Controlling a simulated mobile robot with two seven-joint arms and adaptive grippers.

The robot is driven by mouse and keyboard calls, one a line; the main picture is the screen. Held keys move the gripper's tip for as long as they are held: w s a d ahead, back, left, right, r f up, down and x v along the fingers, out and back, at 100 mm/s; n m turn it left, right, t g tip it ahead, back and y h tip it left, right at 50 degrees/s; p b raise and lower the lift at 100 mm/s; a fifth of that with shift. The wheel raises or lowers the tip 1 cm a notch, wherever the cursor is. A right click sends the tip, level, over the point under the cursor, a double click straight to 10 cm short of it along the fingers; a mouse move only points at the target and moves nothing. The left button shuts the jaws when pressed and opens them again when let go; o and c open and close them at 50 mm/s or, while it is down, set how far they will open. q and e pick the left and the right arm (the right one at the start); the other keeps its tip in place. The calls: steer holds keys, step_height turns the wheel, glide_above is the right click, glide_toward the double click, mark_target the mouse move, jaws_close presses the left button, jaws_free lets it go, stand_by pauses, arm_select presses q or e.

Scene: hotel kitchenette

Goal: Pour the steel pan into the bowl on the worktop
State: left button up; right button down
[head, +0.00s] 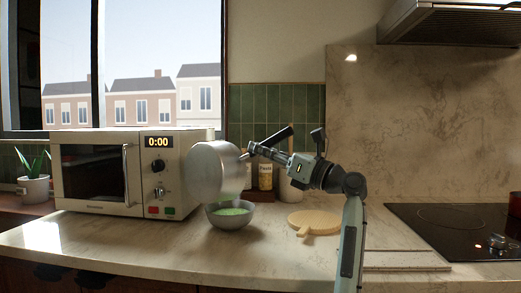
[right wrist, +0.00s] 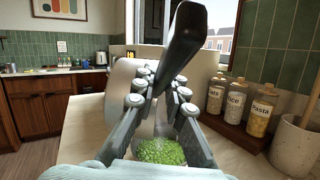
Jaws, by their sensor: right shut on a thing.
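The steel pan (head: 214,172) is held tilted steeply on its side above the bowl, in front of the microwave's right end. My right gripper (head: 250,152) is shut on the pan's dark handle (right wrist: 184,38). The grey bowl (head: 231,220) stands upright on the worktop (head: 150,240), below the pan. Green contents lie in the bowl, and they also show as small green pieces (right wrist: 162,152) in the right wrist view. The inside of the pan is turned away, so I cannot tell what is left in it. My left gripper is not in view.
A microwave (head: 98,172) stands left of the pan. A round wooden board (head: 315,222) lies right of the bowl. Labelled jars (right wrist: 236,103) and a utensil crock (right wrist: 296,147) stand along the back. A black hob (head: 460,225) is at the right. The front worktop is clear.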

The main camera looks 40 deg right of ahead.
steer(key=shift+d+r+m, duration=0.15)
steer(key=shift+d+m, duration=0.15)
steer(key=shift+d, duration=0.05)
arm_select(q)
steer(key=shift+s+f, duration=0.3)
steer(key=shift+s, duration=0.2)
arm_select(e)
steer(key=shift+w+d+f+m+h, duration=0.15)
steer(key=shift+d+f+m+h, duration=0.2)
steer(key=shift+d+m, duration=0.5)
steer(key=shift+w+d+f+m+h, duration=0.15)
steer(key=shift+d+m+h, duration=0.25)
steer(key=shift+d+m, duration=0.45)
steer(key=shift+w+d+f+m+h, duration=0.1)
steer(key=shift+d+f+m+h, duration=0.25)
steer(key=shift+d+m, duration=0.5)
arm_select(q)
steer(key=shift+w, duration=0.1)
arm_select(e)
steer(key=shift+a, duration=0.2)
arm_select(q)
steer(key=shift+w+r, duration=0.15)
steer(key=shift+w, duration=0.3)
arm_select(e)
steer(key=shift+a, duration=0.1)
